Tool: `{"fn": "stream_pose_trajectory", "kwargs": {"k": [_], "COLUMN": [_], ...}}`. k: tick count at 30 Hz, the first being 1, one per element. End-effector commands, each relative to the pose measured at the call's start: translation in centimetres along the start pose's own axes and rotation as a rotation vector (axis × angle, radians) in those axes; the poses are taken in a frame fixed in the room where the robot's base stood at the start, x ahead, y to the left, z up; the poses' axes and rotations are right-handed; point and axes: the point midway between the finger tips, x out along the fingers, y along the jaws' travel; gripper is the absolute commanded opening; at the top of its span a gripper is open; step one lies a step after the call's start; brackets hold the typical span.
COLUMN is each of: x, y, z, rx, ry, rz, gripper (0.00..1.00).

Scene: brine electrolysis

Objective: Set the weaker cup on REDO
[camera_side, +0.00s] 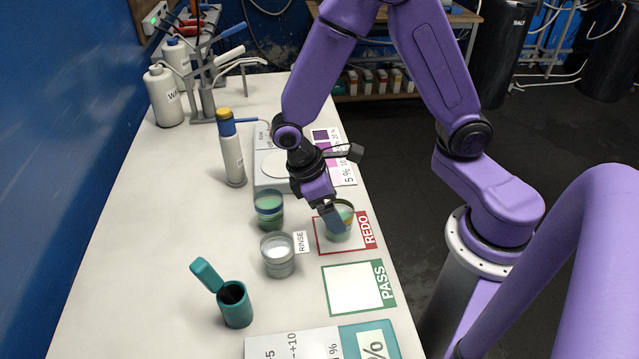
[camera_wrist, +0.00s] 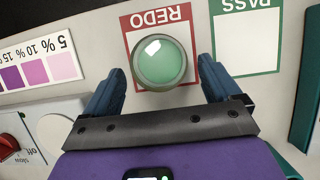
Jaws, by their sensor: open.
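A clear cup of pale green liquid (camera_side: 342,233) stands upright on the red-framed REDO card (camera_side: 361,249). In the wrist view the cup (camera_wrist: 158,63) shows from above, inside the red frame toward its near edge. My gripper (camera_side: 333,217) is low at this cup. Its blue fingers (camera_wrist: 163,68) are spread, one on each side of the cup; I cannot tell whether either touches it. A second cup with green liquid (camera_side: 269,211) stands to the left, off the cards. The pictures do not show which cup is weaker.
A glass of clear liquid (camera_side: 278,256) stands by the RINSE label (camera_side: 301,242). The empty PASS card (camera_side: 358,289) lies nearer the camera. A teal open-lidded container (camera_side: 235,304), a white bottle (camera_side: 231,155) and a scale-like device (camera_side: 268,178) stand around. The table's right edge is close to the cards.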

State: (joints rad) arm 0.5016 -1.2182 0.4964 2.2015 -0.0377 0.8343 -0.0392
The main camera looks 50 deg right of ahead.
Motion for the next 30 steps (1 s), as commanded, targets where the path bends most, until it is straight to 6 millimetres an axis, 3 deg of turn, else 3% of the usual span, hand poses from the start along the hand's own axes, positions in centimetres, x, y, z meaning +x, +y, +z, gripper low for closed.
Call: {"fn": "stream_pose_trajectory", "kwargs": {"k": [3, 9, 17, 23, 30], "x": [-2.7, -5.9, -7.6, -8.3, -8.4], "y": [0.0, 0.0, -0.1, -1.7, -4.5], "z": [-0.1, -0.1, 0.3, 3.1, 8.8], "rx": [0.000, 0.001, -0.005, -0.064, -0.178], "ry": [0.007, 0.003, 0.008, 0.094, 0.257], "rz": [0.000, 0.000, 0.002, 0.028, 0.054], "gripper": [0.91, 0.91, 0.91, 0.91, 0.91]}}
